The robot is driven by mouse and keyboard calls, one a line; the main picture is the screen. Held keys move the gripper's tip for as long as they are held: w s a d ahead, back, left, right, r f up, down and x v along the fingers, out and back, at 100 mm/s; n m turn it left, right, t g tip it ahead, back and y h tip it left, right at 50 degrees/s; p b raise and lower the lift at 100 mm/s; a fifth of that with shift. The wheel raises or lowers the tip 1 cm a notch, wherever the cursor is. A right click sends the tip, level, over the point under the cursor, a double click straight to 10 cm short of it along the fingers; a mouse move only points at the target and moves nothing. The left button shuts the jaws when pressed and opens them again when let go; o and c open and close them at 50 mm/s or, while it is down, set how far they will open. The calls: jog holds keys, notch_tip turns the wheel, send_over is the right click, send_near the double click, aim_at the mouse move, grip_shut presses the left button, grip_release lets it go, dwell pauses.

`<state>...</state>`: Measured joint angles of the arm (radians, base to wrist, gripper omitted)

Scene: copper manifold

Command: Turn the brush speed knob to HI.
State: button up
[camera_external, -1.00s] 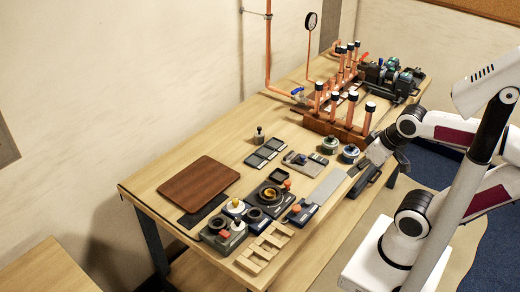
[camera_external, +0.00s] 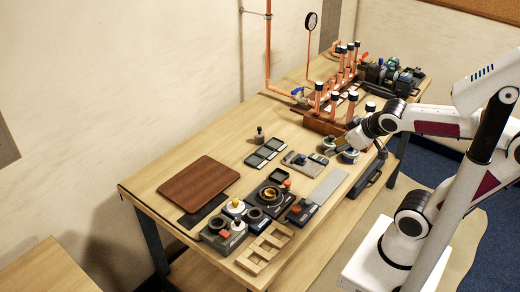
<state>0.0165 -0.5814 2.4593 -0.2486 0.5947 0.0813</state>
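My gripper (camera_external: 341,147) reaches in from the right over the table's right side. It is above or beside two small round tins; at this size I cannot tell whether it touches either. Its fingers are too small to show whether they are open or shut. One tin (camera_external: 329,144) is left of the fingers, and the other tin (camera_external: 349,156) is just below them, partly covered. I cannot make out a brush speed knob or a HI mark. A dark machine with teal cylinders (camera_external: 390,76) stands at the far right end of the table.
A copper pipe manifold with dark caps (camera_external: 336,105) stands behind the gripper. A brown board (camera_external: 199,182), dark trays (camera_external: 264,153), a grey plate (camera_external: 329,186), round-topped fixtures (camera_external: 268,194) and a wooden rack (camera_external: 265,246) fill the front. Bare table (camera_external: 220,145) lies along the wall.

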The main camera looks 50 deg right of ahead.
jog(key=w+r+n+t, duration=0.2)
jog(key=w+n+t, duration=0.15)
jog(key=w, duration=1.05)
jog(key=w+a+f+n+y, duration=0.2)
jog(key=w+a+n+y, duration=0.25)
jog(key=w+a, duration=0.25)
jog(key=n+g+y, duration=0.7)
jog(key=g+y, duration=0.2)
jog(key=y, duration=0.2)
send_near(238, 221)
jog(key=shift+w+d+r, duration=0.2)
jog(key=shift+d, duration=0.3)
jog(key=shift+a+h, duration=0.15)
jog(key=shift+h, duration=0.1)
jog(key=shift+x, duration=3.75)
